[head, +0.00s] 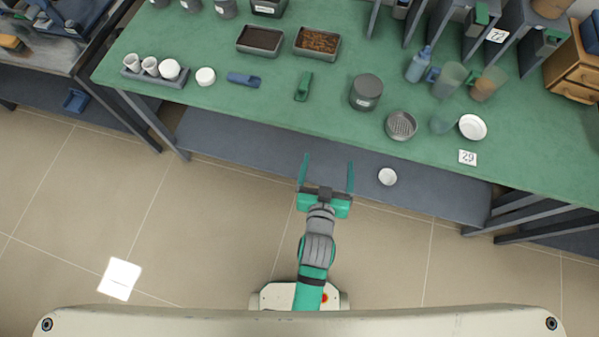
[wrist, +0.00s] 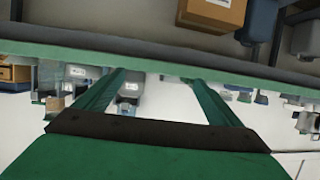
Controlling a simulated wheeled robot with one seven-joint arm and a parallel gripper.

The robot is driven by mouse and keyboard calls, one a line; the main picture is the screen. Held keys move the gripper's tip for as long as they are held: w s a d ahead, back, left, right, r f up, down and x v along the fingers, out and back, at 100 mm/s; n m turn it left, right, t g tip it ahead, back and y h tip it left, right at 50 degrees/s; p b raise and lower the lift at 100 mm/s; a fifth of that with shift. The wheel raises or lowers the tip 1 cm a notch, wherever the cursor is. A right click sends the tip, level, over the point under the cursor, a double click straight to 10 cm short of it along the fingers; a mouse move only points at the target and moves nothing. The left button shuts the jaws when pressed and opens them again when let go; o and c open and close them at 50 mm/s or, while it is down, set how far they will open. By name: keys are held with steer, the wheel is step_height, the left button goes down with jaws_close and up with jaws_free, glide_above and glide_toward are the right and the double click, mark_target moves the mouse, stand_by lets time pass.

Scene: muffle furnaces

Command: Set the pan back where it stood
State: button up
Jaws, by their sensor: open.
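My gripper (head: 326,172) is open and empty, held in front of the green bench's near edge, above the lower shelf. Its two teal fingers are spread apart, and they also show in the wrist view (wrist: 158,92). I cannot tell which vessel is the pan. Two rectangular dark trays, one with dark fill (head: 260,40) and one with brown grainy fill (head: 317,42), sit on the bench towards the back. A round grey perforated dish (head: 401,125) sits near the front edge, right of my gripper. None of these touches my gripper.
The green bench (head: 220,110) also holds a dark canister (head: 366,91), a green scoop (head: 304,86), a blue scoop (head: 244,79), a white dish (head: 473,127) and clear beakers (head: 449,78). A white cup (head: 388,177) stands on the lower shelf (head: 270,160). Open bench lies around the scoops.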

steer(key=s+a+r+n+y, duration=0.1)
steer(key=s+a, duration=0.3)
steer(key=s, duration=0.7)
steer(key=s+a+r+n+t+y, duration=0.1)
steer(key=s+a+r, duration=0.3)
steer(key=s, duration=0.7)
steer(key=shift+r, duration=0.15)
steer(key=shift+w, duration=0.15)
